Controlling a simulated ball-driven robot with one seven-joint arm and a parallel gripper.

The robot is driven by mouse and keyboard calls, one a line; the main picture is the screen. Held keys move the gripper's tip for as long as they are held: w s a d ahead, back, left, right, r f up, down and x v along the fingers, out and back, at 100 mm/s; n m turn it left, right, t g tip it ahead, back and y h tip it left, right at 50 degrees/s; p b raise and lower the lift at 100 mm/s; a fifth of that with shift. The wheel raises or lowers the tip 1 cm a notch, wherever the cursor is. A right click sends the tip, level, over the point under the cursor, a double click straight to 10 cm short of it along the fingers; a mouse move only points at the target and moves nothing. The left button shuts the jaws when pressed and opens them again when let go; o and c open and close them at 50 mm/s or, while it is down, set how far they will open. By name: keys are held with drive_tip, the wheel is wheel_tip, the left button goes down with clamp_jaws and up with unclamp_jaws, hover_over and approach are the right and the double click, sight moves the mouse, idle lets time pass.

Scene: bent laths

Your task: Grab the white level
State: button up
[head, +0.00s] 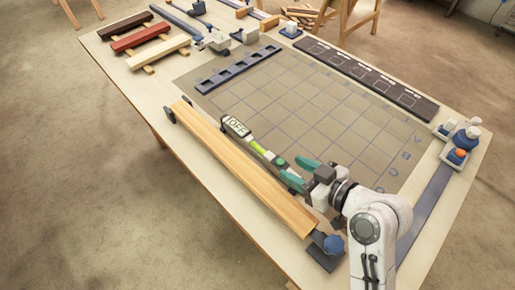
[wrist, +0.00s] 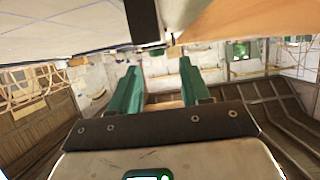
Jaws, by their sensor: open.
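The level (head: 268,155), a narrow bar in white and dark with green parts and an "OFF" display at its far end, lies beside the long wooden beam (head: 250,172) in the head view. My gripper (head: 288,171) has its green fingers spread at the near end of the level. Whether the level sits between the fingers is unclear. In the wrist view the fingers (wrist: 158,65) stand apart with nothing visible between them. A dark bar above them in that view may be part of the level; I cannot tell. My gripper partly hides the level's near end.
The beam rests on dark end supports along the table's (head: 205,165) near-left edge. A gridded mat (head: 310,95) fills the middle, with a dark slotted rail (head: 237,70) and a dark strip (head: 365,75) beside it. Coloured laths (head: 142,36) lie at far left. Small holders (head: 460,145) stand at right.

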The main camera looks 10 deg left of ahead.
sight(283, 164)
drive_tip(key=shift+d+f+p+x, duration=0.1)
drive_tip(key=shift+f+p+x, duration=0.05)
drive_tip(key=shift+x, duration=0.75)
drive_tip(key=shift+d+f+p+x, duration=0.1)
drive_tip(key=shift+f+p+x, duration=0.1)
drive_tip(key=shift+x, duration=0.65)
drive_tip(key=shift+d+f+p+x, duration=0.1)
drive_tip(key=shift+f+p+x, duration=0.05)
drive_tip(key=shift+x, duration=0.75)
drive_tip(key=shift+c, duration=0.3)
drive_tip(key=shift+r, duration=0.1)
clamp_jaws()
